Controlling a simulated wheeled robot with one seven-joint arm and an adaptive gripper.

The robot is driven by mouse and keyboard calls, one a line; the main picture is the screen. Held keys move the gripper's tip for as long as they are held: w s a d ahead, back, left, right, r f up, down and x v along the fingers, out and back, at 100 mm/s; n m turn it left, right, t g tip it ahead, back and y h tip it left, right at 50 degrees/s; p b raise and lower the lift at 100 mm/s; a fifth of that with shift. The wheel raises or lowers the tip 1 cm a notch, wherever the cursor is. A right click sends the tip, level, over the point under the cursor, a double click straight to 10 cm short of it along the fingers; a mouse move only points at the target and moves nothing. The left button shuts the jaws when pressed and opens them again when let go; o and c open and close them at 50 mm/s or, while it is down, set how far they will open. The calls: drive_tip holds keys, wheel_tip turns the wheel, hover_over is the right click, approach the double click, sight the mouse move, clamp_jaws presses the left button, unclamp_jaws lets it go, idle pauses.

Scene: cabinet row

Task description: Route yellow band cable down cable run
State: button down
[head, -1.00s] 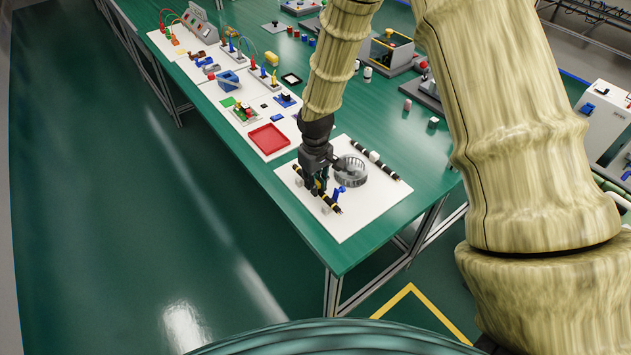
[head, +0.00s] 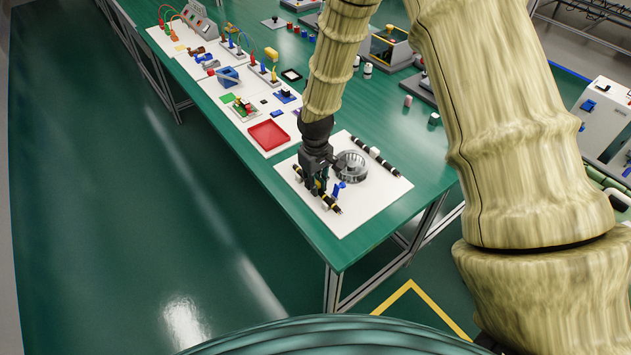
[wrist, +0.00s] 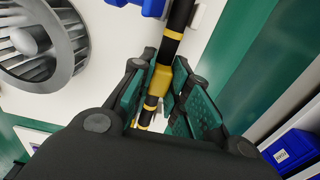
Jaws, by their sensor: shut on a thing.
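The yellow band cable (head: 332,203) is a black cable with yellow bands on the white board (head: 372,208) at the near end of the bench. My gripper (head: 318,189) is shut on it. In the wrist view the cable (wrist: 174,40) runs between the green-padded fingers of my gripper (wrist: 158,92), with a wide yellow part between the pads. A blue clip (head: 339,188) stands beside the cable; part of a blue piece also shows in the wrist view (wrist: 140,5). Small pale blocks lie close to the cable. The fingers hide the cable's middle in the head view.
A grey round finned part (head: 351,166) stands on the board beside my gripper; it fills the upper left of the wrist view (wrist: 40,40). A second black cable with white bands (head: 375,156) lies behind it. A red tray (head: 268,136) is to the left.

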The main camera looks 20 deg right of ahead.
drive_tip(key=shift+f, duration=0.35)
drive_tip(key=c, duration=1.3)
unclamp_jaws()
wheel_tip(320, 180, up, 12)
drive_tip(key=shift+r, duration=0.1)
